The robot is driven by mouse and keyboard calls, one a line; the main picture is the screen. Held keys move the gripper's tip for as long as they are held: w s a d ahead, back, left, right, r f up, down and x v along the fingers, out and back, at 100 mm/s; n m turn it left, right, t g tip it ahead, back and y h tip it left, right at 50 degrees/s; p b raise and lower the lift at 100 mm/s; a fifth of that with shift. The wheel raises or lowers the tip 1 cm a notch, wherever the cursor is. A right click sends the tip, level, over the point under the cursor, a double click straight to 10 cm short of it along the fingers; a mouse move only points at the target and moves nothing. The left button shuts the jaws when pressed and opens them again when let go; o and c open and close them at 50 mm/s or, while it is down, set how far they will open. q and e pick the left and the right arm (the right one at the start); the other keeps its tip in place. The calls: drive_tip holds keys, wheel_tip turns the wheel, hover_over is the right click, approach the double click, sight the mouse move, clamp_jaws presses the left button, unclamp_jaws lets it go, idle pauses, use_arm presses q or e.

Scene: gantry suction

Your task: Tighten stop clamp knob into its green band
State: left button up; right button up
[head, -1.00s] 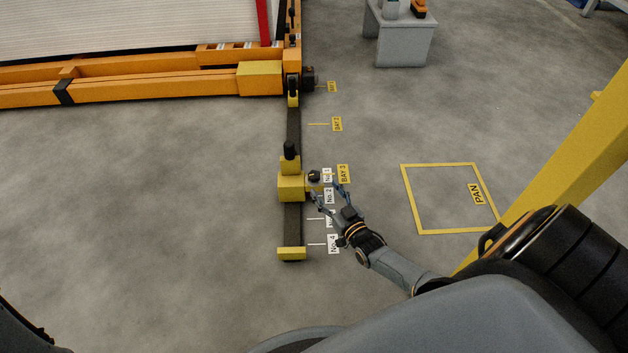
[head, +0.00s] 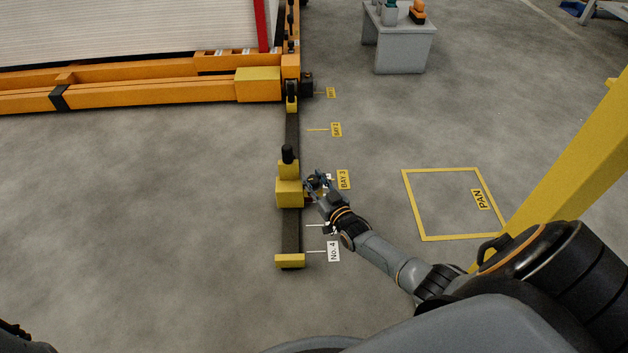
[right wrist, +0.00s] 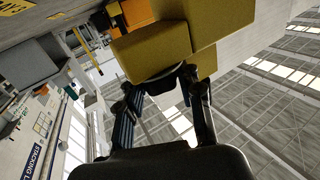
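The stop clamp (head: 288,192) is a yellow block with an upright black handle, seated on the dark floor rail (head: 292,228) beside the BAY 3 tag. Its small dark knob (head: 313,182) is on its right side, mostly covered by my right gripper (head: 318,184). In the right wrist view the yellow clamp (right wrist: 151,50) fills the top, and the two fingers of my right gripper (right wrist: 165,84) reach to either side of a dark round part under it. Whether they press on it is unclear. No green band can be made out. My left gripper is out of view.
A yellow end stop (head: 290,260) closes the near end of the rail. The orange gantry beam (head: 150,93) crosses at the far left. A yellow post (head: 575,150) rises at right, by the floor square marked PAN (head: 412,205). A grey table (head: 402,52) stands behind.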

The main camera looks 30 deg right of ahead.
drive_tip(key=shift+c, duration=1.4)
drive_tip(key=shift+a+h, duration=0.1)
drive_tip(key=shift+h, duration=0.2)
drive_tip(key=shift+r+m+h+p, duration=0.1)
drive_tip(key=shift+m+h+p, duration=0.45)
drive_tip(key=shift+m+h, duration=0.15)
drive_tip(key=shift+a+m+g+h+p, duration=0.1)
drive_tip(key=shift+m+g+h+p, duration=0.25)
drive_tip(key=shift+m+h, duration=0.4)
drive_tip(key=shift+m+g+h, duration=0.35)
drive_tip(key=shift+m+h, duration=0.2)
drive_tip(key=shift+h, duration=0.6)
drive_tip(key=shift+m+g+h, duration=0.9)
drive_tip(key=shift+m+h, duration=0.2)
drive_tip(key=shift+h, duration=0.6)
